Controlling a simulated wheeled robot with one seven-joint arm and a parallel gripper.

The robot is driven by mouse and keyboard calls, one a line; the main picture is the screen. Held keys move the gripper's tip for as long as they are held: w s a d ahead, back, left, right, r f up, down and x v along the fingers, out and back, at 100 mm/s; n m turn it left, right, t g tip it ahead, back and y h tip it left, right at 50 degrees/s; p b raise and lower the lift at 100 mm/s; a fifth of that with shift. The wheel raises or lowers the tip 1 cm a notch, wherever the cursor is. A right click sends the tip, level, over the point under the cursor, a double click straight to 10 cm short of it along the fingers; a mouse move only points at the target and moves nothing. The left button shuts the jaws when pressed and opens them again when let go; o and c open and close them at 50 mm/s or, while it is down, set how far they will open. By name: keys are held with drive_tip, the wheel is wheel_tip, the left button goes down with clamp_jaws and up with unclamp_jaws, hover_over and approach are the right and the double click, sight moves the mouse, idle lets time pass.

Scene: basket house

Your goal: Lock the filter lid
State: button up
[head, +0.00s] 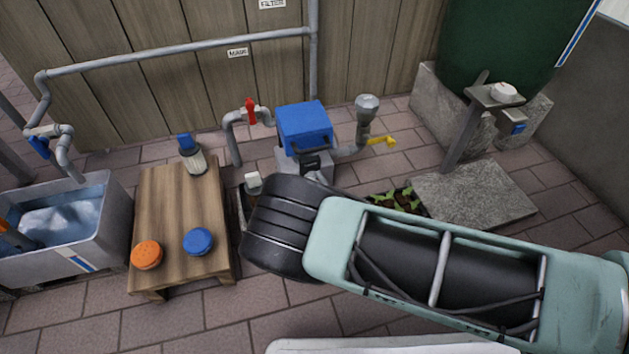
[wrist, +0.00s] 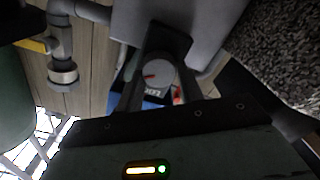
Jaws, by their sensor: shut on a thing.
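The filter is a grey box (head: 292,161) with a blue lid (head: 305,124), standing on the paving near the fence in the head view. The lid appears to be down on the box. My gripper (head: 311,163) is at the front of the filter, partly hidden by my own arm. In the wrist view, my gripper (wrist: 158,82) is shut on a round grey knob (wrist: 160,72) with a red mark, between its two dark fingers. Some blue of the lid (wrist: 152,104) shows behind the fingers. The knob's exact turn is hard to read.
A wooden table (head: 180,225) at left holds an orange disc (head: 147,255), a blue disc (head: 199,241) and a blue-capped jar (head: 192,157). A water basin (head: 60,225) is farther left. A red-handled pipe (head: 250,112) and a yellow-handled pipe (head: 380,141) flank the filter.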

drive_tip(key=shift+n+p, duration=0.3)
drive_tip(key=shift+n, duration=0.8)
drive_tip(key=o, duration=1)
